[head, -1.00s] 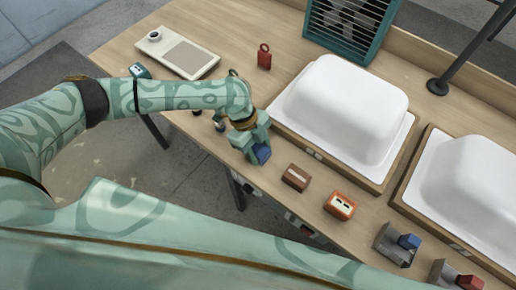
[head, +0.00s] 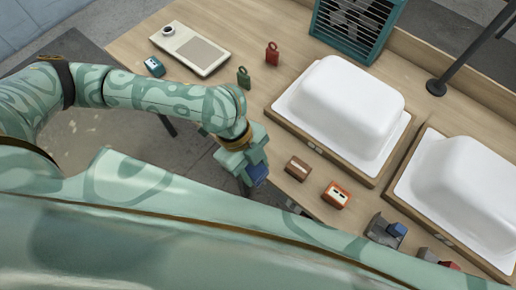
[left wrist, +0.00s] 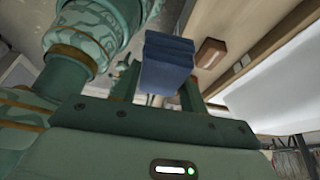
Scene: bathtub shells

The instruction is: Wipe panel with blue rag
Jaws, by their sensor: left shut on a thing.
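My left gripper (head: 250,163) is shut on a folded dark blue rag (head: 258,175) near the table's front edge, left of the brown block. In the left wrist view the rag (left wrist: 167,66) sticks out between the two fingers (left wrist: 155,90), and its lower part is hidden by the gripper. A flat cream board with a grey inset panel (head: 202,52) lies at the table's far left, well apart from the rag. I cannot tell for sure that this is the task's panel. My right gripper is not in view.
Two white tub shells (head: 345,105) (head: 468,185) rest on wooden bases. A brown block (head: 298,168), an orange block (head: 336,195) and a grey holder with a blue block (head: 385,232) line the front edge.

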